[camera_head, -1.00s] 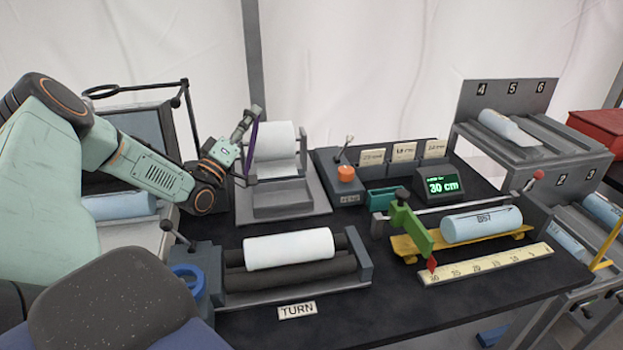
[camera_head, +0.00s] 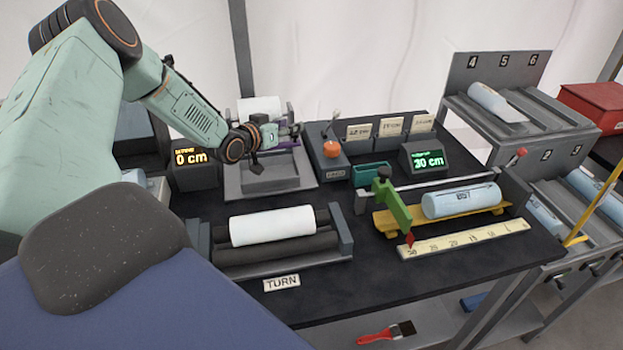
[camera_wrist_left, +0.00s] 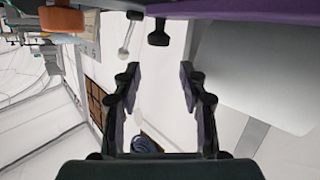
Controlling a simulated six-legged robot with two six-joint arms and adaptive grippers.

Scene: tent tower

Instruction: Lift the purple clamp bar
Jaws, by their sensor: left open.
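The purple clamp bar (camera_head: 291,145) shows only in part in the head view, as short purple pieces beside and behind my left gripper at the back stand (camera_head: 272,182). In the left wrist view the bar (camera_wrist_left: 245,10) crosses the top right edge, with a dark knob at its left end. My left gripper (camera_head: 262,140) is in front of the white roll on that stand. In the left wrist view its fingers (camera_wrist_left: 160,75) are spread apart with nothing between them, and the bar is outside them. My right gripper is not seen.
A second white roll (camera_head: 272,226) lies on dark rollers in front. An orange knob (camera_head: 331,149) stands right of the stand, and a "0 cm" display (camera_head: 192,158) stands left of it. A blue cylinder (camera_head: 461,201) rests on a yellow cradle.

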